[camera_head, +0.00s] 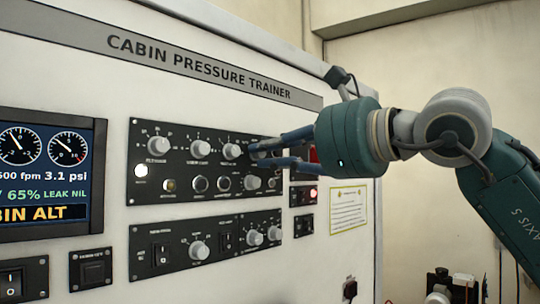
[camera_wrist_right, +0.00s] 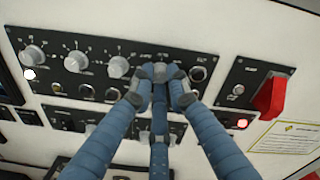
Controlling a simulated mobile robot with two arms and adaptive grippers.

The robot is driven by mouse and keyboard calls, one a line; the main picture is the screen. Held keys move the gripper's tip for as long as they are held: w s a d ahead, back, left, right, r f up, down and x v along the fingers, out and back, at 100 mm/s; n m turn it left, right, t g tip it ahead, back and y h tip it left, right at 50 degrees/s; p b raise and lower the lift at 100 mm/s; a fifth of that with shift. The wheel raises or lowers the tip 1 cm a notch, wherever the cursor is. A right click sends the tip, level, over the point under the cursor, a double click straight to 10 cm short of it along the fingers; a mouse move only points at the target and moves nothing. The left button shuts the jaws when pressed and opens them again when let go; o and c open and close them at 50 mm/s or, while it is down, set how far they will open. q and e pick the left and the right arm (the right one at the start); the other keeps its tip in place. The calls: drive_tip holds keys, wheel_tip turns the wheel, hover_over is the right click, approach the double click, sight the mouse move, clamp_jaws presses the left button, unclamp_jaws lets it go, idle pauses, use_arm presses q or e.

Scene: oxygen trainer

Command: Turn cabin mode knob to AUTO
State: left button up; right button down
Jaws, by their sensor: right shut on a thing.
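My right gripper (camera_head: 258,155) reaches in from the right to the upper control panel (camera_head: 190,198) of the cabin pressure trainer. Its blue fingers are shut on a knob at the right of the upper row. In the right wrist view the fingertips of the gripper (camera_wrist_right: 160,84) close around this grey knob (camera_wrist_right: 160,71). Its pointer and label are hidden or too small to read, so I cannot tell its setting. Three other grey knobs, left (camera_head: 158,144), middle (camera_head: 200,148) and right (camera_head: 232,151), stand to its left. My left gripper is not in view.
Below is a second panel (camera_head: 205,240) with knobs and switches. A screen (camera_head: 45,170) is at the left. A red guard (camera_wrist_right: 270,95) and a lit red light (camera_wrist_right: 241,123) lie right of the gripper. A yellow-edged notice (camera_head: 348,209) is further right.

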drive_tip(key=shift+r+n, duration=0.1)
drive_tip(key=shift+n, duration=2.1)
drive_tip(key=c, duration=1.7)
unclamp_jaws()
drive_tip(key=shift+s, duration=0.1)
drive_tip(key=shift+d, duration=0.1)
drive_tip(key=v, duration=1.2)
